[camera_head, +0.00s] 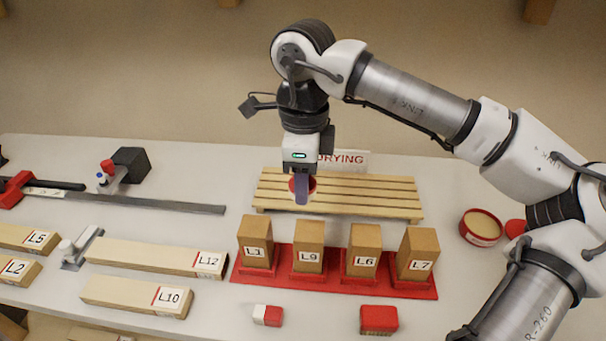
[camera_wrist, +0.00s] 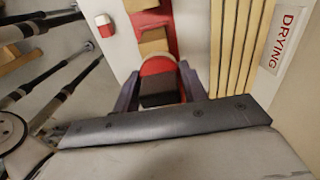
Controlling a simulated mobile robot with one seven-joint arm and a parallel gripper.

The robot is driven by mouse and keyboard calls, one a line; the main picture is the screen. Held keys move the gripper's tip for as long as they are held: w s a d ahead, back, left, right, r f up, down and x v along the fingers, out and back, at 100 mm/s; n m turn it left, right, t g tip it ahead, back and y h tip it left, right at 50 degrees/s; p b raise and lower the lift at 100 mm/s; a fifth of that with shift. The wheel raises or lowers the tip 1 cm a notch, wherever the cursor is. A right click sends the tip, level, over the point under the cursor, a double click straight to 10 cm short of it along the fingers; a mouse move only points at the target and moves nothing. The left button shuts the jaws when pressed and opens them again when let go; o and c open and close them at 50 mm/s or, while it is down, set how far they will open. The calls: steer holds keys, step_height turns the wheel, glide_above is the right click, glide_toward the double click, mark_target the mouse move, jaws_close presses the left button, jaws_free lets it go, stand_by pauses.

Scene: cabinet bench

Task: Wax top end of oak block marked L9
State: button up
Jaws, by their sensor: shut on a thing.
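The oak block marked L9 (camera_head: 308,258) stands upright in the red rack (camera_head: 330,284), second from left, between the block marked L1 (camera_head: 256,254) and the one marked L6 (camera_head: 362,261). Its tan top end faces up. My gripper (camera_head: 302,188) is above and behind the row, in front of the slatted rack, apart from L9. It is shut on a red, dark-topped applicator (camera_wrist: 160,88), which shows between the fingers in the wrist view. In the head view the fingers partly hide it. Tan block tops show beyond it in the wrist view, their labels not readable.
The block marked L7 (camera_head: 416,262) ends the row. An open red tin (camera_head: 482,228) stands at right. A slatted drying rack (camera_head: 390,204) lies behind. A red-and-white block (camera_head: 267,315) and a red box (camera_head: 379,319) lie in front. Lying boards L12 (camera_head: 150,257) and L10 (camera_head: 130,293) are at left.

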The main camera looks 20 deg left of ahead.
steer(key=b, duration=0.3)
glide_above(304, 225)
steer(key=shift+w+f, duration=0.1)
steer(key=shift+f, duration=2.85)
steer(key=shift+f+b, duration=1)
steer(key=shift+b, duration=0.2)
